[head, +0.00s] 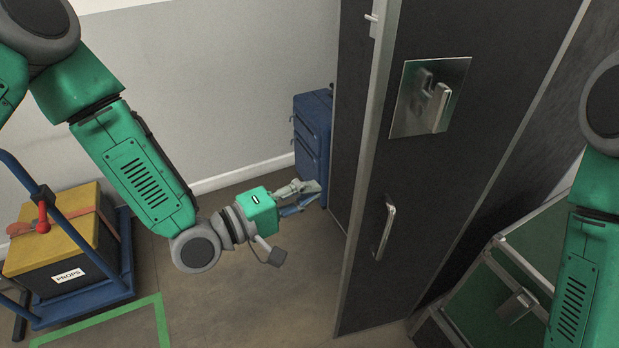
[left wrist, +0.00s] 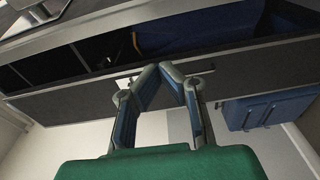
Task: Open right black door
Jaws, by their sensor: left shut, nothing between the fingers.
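A tall black door (head: 425,190) with a silver edge stands right of centre in the head view. It carries a metal latch plate (head: 408,103) with a raised latch and, lower down, a silver bar handle (head: 385,231). A second black panel (head: 347,110) shows behind its left edge. My left gripper (head: 312,188) is left of the door edge, apart from the handle, with its fingers shut and empty. The fingertips (left wrist: 167,68) meet in the left wrist view, before a black panel and an open cabinet interior (left wrist: 110,55) with compartments. My right gripper is out of view.
A blue suitcase (head: 312,130) stands by the wall behind my left gripper. A blue cart (head: 85,309) with a yellow-lidded props box (head: 60,262) is at left. A green metal-edged case (head: 490,305) is at lower right. Floor (head: 250,305) is clear between cart and door.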

